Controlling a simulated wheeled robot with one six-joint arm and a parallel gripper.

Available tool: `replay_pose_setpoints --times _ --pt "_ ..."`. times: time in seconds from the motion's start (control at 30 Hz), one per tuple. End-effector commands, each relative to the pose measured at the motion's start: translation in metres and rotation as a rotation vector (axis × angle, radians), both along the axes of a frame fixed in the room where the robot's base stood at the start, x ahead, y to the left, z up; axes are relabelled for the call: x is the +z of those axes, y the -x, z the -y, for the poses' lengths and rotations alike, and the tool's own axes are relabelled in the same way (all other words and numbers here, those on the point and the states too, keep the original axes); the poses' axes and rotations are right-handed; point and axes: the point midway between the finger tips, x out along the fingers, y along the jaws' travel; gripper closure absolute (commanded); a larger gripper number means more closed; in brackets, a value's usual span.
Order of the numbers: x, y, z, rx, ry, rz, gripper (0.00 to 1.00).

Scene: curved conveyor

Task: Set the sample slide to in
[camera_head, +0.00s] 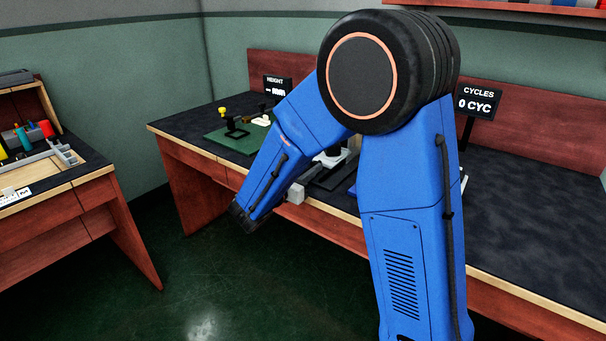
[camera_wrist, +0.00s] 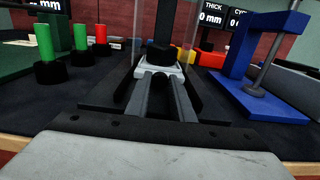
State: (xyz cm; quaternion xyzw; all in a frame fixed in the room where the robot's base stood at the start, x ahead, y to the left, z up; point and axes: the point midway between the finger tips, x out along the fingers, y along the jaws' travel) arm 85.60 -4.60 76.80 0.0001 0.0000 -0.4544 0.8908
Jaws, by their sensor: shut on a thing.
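The sample slide looks to be the pale grey piece (camera_wrist: 149,71) between dark rails in the wrist view, with a black block (camera_wrist: 160,54) standing on it. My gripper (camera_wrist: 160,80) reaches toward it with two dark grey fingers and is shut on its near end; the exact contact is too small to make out. A dark upright column rises behind the black block, with clear panels beside it. In the head view my blue arm covers most of this station, and only part of its pale and dark base shows.
A blue clamp-like frame (camera_wrist: 255,75) stands close on the right in the wrist view. Green pegs (camera_wrist: 81,38) and a red peg (camera_wrist: 101,34) stand on the left. A CYCLES display (camera_head: 478,102) stands at the back. The bench's right part (camera_head: 535,225) is clear.

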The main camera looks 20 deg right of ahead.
Motion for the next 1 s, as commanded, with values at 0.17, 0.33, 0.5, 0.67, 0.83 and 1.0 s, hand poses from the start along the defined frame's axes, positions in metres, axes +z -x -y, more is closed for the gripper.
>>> replay_pose_setpoints --times 0.17,0.33,0.5,0.67,0.83,1.0 --pt "0.000 -0.004 0.005 0.001 0.000 0.000 1.00" --pt "0.000 -0.004 0.004 0.002 0.000 0.000 1.00" --pt "0.000 -0.004 0.004 0.002 0.000 0.000 0.60" --pt "0.000 -0.003 0.004 0.001 0.000 0.000 0.60" --pt "0.000 -0.002 0.003 0.002 0.000 0.000 0.60" --pt "0.000 0.005 -0.009 0.003 0.000 0.000 0.60"
